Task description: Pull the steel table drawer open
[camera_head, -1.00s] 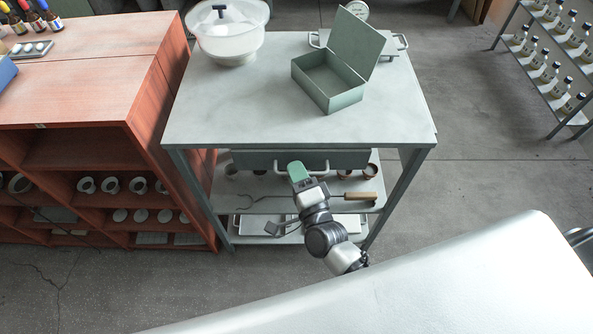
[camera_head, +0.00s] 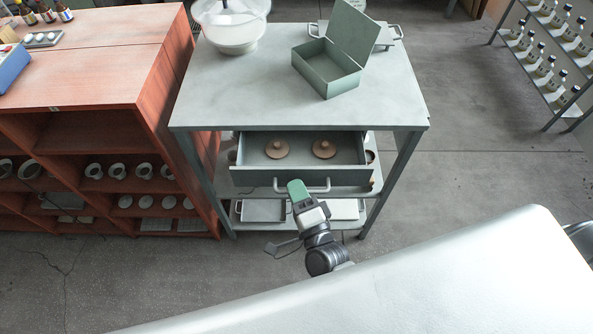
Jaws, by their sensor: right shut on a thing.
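The steel table (camera_head: 300,107) stands in the middle of the view. Its drawer (camera_head: 251,179) is pulled out toward me, and its inside shows two round brown lids with knobs (camera_head: 277,149) (camera_head: 324,149). The drawer's bar handle (camera_head: 318,188) is on the front panel. My right gripper (camera_head: 297,190) is at the left part of the handle and shut on it; its green top hides the fingertips and that part of the handle. My left gripper is not in view.
A red-brown shelf unit (camera_head: 95,75) stands close at the left. A bottle rack (camera_head: 545,60) is at the right. Floor is clear right of the table.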

